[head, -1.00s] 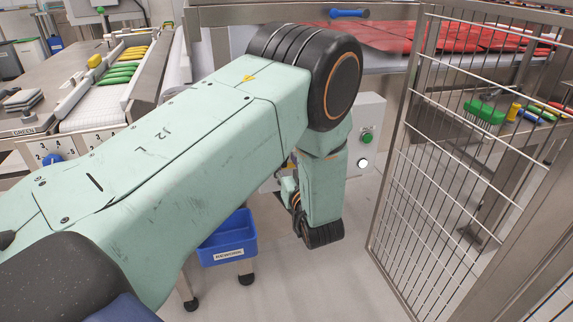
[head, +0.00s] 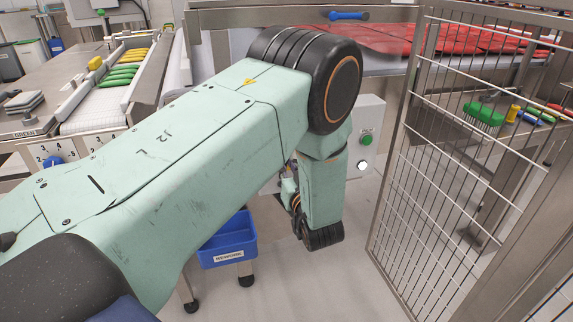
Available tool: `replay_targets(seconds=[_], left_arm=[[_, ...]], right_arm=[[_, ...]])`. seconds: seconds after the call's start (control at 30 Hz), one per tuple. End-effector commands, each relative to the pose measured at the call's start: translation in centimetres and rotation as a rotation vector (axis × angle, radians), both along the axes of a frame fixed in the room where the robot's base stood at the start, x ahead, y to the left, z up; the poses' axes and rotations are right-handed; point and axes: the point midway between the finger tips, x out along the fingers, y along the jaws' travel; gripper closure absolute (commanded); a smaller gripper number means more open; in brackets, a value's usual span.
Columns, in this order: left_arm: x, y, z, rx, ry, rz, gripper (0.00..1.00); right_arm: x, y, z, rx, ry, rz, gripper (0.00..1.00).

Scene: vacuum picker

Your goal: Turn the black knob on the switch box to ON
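A grey switch box (head: 371,115) stands behind my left arm, right of the picture's middle. Its right side shows a green button (head: 366,138) and a white round button or lamp (head: 362,165) below it. The rest of its front is hidden by my arm, and I see no black knob. My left arm comes in from the left, bends at a large black joint, and hangs down in front of the box. My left gripper's fingers are hidden behind the wrist links. My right gripper is not in the picture.
A wire mesh gate (head: 450,150) stands close on the right. A blue bin (head: 228,240) sits low below my arm. A conveyor (head: 105,105) with green and yellow items is at the left, near a blue dial knob (head: 53,163). A blue handle (head: 349,15) is at the top.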

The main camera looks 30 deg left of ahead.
Motion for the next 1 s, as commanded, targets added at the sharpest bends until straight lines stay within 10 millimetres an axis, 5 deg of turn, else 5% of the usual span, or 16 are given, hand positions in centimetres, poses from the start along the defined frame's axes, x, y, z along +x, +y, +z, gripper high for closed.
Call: replay_targets(seconds=[1.0], left_arm=[[0.3,-0.3,-0.2,0.433,0.509,-0.001,1.00]], right_arm=[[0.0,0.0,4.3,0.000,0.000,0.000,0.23]])
